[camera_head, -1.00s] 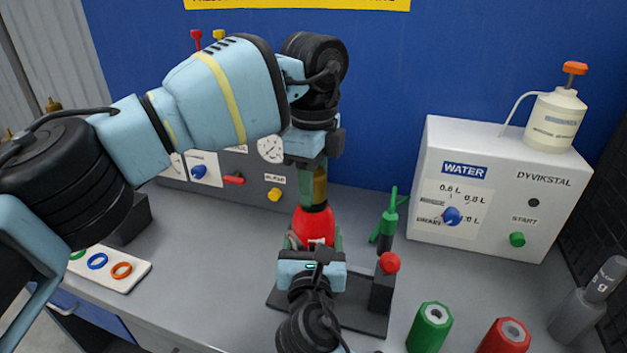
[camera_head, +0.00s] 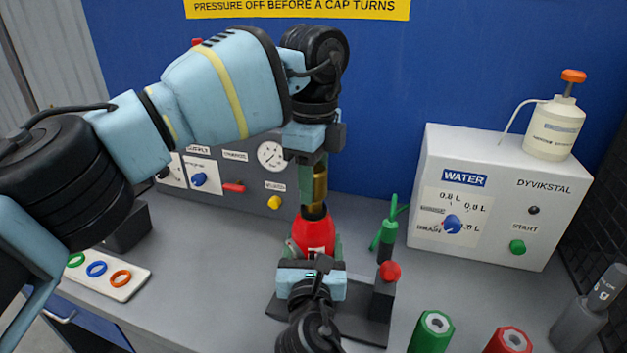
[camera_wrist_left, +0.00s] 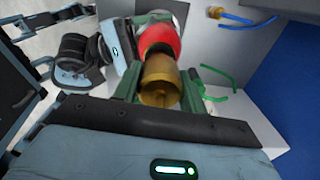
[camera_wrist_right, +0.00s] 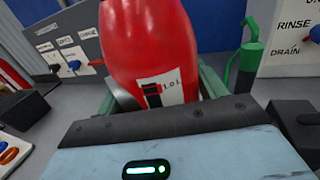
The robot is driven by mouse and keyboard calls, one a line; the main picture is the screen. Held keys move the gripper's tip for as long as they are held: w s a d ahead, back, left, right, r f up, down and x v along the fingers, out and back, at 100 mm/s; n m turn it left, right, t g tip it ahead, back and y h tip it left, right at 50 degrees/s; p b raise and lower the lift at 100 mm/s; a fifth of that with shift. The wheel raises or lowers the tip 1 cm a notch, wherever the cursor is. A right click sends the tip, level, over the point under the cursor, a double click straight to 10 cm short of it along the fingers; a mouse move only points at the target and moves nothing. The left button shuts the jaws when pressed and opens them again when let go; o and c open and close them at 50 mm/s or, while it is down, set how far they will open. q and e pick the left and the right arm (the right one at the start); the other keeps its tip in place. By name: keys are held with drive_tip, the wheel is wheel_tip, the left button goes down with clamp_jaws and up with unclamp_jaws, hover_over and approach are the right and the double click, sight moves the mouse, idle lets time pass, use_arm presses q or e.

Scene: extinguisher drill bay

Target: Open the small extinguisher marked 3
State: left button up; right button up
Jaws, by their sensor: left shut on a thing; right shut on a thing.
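A red extinguisher (camera_head: 314,235) with a black neck stands upright at a dark stand (camera_head: 350,318) on the bench. My left gripper (camera_head: 312,188) is above it, shut on its brass cap (camera_head: 320,182); the cap also shows between the fingers in the left wrist view (camera_wrist_left: 160,82). I cannot tell whether the cap still touches the neck. My right gripper (camera_head: 311,262) is shut on the red body from the near side. In the right wrist view the body (camera_wrist_right: 150,40) fills the space between the fingers and bears a white label. I cannot read a 3 on it.
A white water box (camera_head: 490,200) with a pump bottle (camera_head: 555,128) stands at right. Green (camera_head: 431,332) and red (camera_head: 509,341) sockets and a grey cylinder (camera_head: 585,310) stand in front of it. A gauge panel (camera_head: 240,170) is behind. A ring tray (camera_head: 105,275) lies left.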

use_arm(q)
drive_tip(key=shift+r, duration=2)
use_arm(e)
drive_tip(key=o, duration=1.9)
drive_tip(key=shift+o, duration=0.2)
drive_tip(key=shift+s, duration=0.15)
use_arm(q)
drive_tip(key=shift+s+r, duration=0.1)
drive_tip(key=shift+r, duration=0.5)
use_arm(e)
drive_tip(key=s, duration=1.1)
drive_tip(key=shift+s+a, duration=0.25)
drive_tip(key=shift+s, duration=0.1)
